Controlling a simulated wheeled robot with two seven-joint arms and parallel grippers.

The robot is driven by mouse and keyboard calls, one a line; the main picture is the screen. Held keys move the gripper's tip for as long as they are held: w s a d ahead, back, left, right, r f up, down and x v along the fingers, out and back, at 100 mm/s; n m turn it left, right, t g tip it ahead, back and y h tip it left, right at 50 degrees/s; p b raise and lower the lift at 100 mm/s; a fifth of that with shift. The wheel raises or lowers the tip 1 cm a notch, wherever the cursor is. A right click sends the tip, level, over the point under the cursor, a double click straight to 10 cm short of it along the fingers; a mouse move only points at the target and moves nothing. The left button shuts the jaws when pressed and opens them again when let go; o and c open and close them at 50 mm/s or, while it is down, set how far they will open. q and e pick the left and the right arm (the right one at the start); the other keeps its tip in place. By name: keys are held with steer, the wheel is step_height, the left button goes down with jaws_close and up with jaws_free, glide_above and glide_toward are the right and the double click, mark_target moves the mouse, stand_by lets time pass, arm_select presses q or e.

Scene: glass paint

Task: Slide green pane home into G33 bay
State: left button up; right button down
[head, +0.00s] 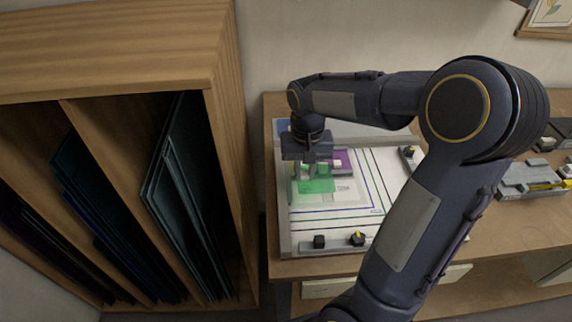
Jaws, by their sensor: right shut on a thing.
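A small green pane (316,186) lies over the white patterned board (345,215) on the wooden table. My right gripper (311,172) points down at the pane's upper edge and is shut on it; the fingertips are partly hidden. A purple pane (342,158) lies just behind and to the right of the green one. Small printed labels show on the board, but I cannot make out a G33 marking or tell whether the green pane is seated in a bay. My left gripper is not in view.
A wooden rack (222,150) with dark glass sheets stands at the left. Black knobs (319,241) sit along the board's front rim. Grey tools (528,178) lie on the table at right. My right arm covers the board's right side.

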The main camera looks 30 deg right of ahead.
mark_target(304, 182)
steer(key=shift+f, duration=0.1)
step_height(304, 182, down, 4)
steer(key=b, duration=0.4)
steer(key=shift+f, duration=0.2)
steer(key=shift+d+f+b, duration=0.1)
steer(key=shift+f+b, duration=0.25)
steer(key=shift+f, duration=0.2)
steer(key=shift+f, duration=0.1)
steer(key=shift+w+a, duration=0.3)
steer(key=shift+w, duration=0.5)
stand_by(1.9)
steer(key=c, duration=1.4)
jaws_free()
steer(key=shift+o, duration=1)
